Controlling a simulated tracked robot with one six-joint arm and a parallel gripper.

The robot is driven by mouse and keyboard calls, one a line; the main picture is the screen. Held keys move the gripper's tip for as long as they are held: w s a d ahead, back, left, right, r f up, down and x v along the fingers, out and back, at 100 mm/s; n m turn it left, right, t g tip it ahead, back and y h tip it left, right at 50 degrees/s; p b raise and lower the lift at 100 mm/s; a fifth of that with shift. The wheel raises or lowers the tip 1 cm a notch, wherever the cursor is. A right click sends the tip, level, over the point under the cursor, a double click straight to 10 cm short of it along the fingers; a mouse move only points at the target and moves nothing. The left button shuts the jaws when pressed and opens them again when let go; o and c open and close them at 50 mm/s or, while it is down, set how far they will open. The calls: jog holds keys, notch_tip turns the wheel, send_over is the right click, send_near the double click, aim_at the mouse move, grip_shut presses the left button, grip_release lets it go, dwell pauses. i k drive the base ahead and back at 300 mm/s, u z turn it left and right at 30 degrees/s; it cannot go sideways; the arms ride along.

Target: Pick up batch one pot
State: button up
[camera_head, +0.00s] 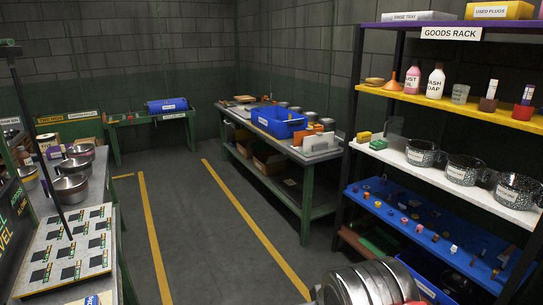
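Three dark speckled pots stand in a row on the white shelf of the goods rack at right: a left one (421,153), a middle one (463,169) and a right one (517,189). Each has a small pale label, too small to read. Several metal pots stand on the left bench, among them a near one (71,188) and one behind it (81,151). Silver round metal pieces (365,285) sit close together at the bottom edge, partly cut off. I cannot tell which pot is batch one. My gripper is not in view.
The rack's blue shelf (420,225) holds small loose parts. Its yellow shelf (480,110) holds bottles. A blue bin (278,122) stands on the back bench. The left bench carries a marked panel (70,250). Open floor (200,225) with yellow lines lies between.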

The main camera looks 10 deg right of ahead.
aim_at(514, 191)
jog(key=z, duration=0.4)
jog(key=i, duration=0.6)
jog(key=z, duration=0.8)
jog(key=i, duration=0.7)
jog(key=z, duration=0.6)
jog(key=i, duration=0.65)
jog(key=z, duration=0.2)
